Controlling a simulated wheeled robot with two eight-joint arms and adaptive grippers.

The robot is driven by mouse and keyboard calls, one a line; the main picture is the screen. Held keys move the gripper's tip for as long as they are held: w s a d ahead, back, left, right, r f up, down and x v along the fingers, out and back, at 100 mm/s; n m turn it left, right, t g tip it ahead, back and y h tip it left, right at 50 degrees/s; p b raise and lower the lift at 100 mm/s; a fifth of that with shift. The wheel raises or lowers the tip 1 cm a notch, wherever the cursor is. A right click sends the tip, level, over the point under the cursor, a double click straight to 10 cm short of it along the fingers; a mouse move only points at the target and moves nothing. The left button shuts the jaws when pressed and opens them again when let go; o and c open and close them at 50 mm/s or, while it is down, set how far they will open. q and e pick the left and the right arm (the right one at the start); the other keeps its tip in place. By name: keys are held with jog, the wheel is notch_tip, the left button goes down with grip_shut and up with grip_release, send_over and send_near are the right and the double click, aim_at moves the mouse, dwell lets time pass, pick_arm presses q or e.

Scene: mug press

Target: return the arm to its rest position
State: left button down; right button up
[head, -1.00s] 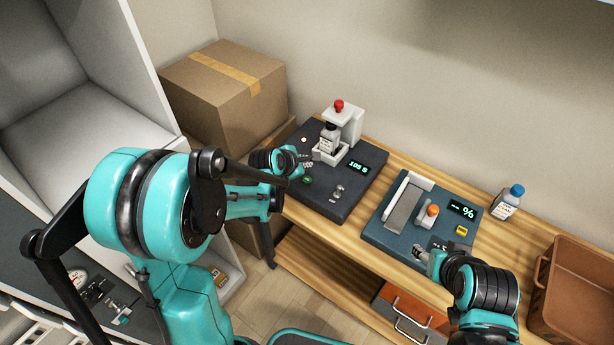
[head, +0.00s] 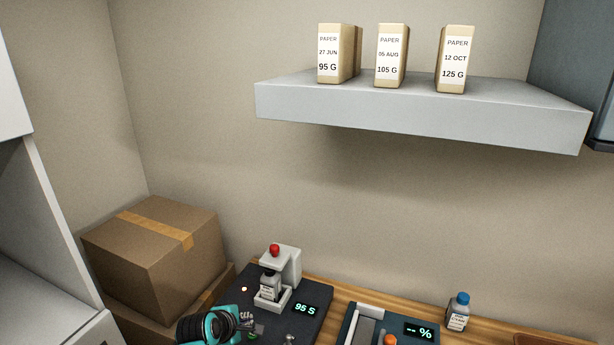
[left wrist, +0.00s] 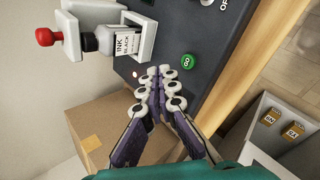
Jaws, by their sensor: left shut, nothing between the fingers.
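My left gripper (head: 250,326) is low in the head view, over the near left part of the dark press station (head: 312,284). In the left wrist view its fingers (left wrist: 158,82) are shut with nothing between them, beside the green GO button (left wrist: 188,61) and apart from it. A white stand with a red knob (head: 274,250) holds a black ink bottle (head: 268,285). The station's display (head: 306,308) reads 95 S, and a small light (head: 244,289) glows. My right gripper is out of view.
A cardboard box (head: 155,260) stands left of the bench. A grey shelf (head: 420,118) above carries several paper packs (head: 391,55).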

pick_arm(q)
jog(key=s+r+m+y, duration=0.1)
jog(key=s+r+m, duration=0.1)
jog(key=s+m, duration=0.7)
jog(key=s+r+m+g+y, duration=0.1)
jog(key=s+r+m, duration=0.1)
jog(key=s+m, duration=0.8)
jog(key=shift+s+a+r+m, duration=0.25)
jog(key=shift+s+r+m, duration=0.05)
jog(key=shift+s, duration=0.8)
